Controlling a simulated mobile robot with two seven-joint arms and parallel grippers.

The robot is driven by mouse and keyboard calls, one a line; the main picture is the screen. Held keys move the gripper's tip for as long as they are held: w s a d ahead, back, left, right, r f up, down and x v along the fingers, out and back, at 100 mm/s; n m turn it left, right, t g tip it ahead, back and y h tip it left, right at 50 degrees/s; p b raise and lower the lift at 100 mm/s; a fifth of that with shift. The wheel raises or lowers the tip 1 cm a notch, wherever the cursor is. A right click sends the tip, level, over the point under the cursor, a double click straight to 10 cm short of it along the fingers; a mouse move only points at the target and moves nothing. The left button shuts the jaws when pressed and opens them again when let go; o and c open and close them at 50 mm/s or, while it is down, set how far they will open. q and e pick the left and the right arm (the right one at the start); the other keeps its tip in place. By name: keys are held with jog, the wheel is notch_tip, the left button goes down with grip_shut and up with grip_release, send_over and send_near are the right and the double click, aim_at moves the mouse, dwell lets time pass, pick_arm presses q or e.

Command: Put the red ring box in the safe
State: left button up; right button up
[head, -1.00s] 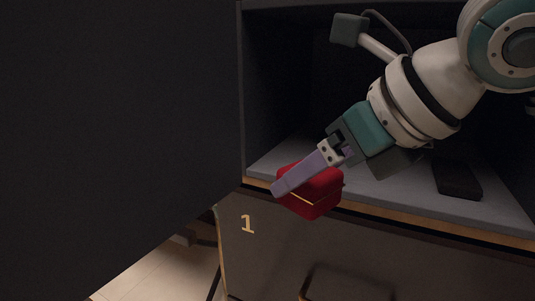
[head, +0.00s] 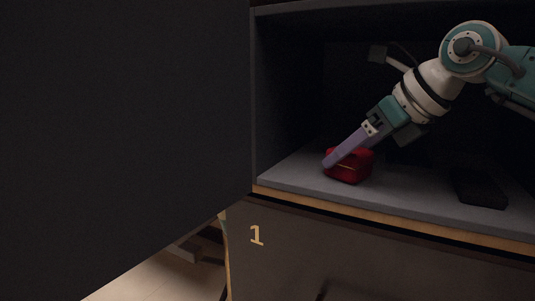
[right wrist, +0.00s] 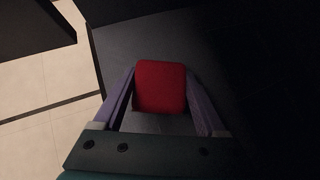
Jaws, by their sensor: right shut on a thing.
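The red ring box (head: 352,174) is inside the open safe, at or just above its grey floor (head: 300,176), near the left side. I cannot tell whether it touches the floor. My right gripper (head: 330,163) is shut on it, with a purple finger across its near side. In the right wrist view the red ring box (right wrist: 160,86) sits between the two purple fingers of my right gripper (right wrist: 160,90). My left gripper is not in view.
A large dark door panel (head: 120,120) fills the left of the head view. A dark flat object (head: 478,187) lies on the safe floor at the right. Safe floor between box and dark object looks free.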

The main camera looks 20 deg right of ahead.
jog(key=shift+f, duration=0.2)
jog(key=o, duration=1.5)
jog(key=shift+r, duration=0.1)
jog(key=shift+c, duration=0.2)
jog(key=shift+r, duration=0.1)
jog(key=shift+s+d+r, duration=0.1)
jog(key=shift+s+r, duration=0.05)
jog(key=shift+r, duration=0.1)
jog(key=s+d, duration=0.1)
jog(key=s, duration=0.3)
jog(key=s+d+p, duration=0.1)
jog(key=s, duration=0.3)
jog(key=s+d, duration=0.1)
jog(key=s, duration=0.3)
jog(key=shift+d+r+p, duration=0.2)
jog(key=shift+d+p, duration=0.15)
jog(key=shift+d, duration=0.05)
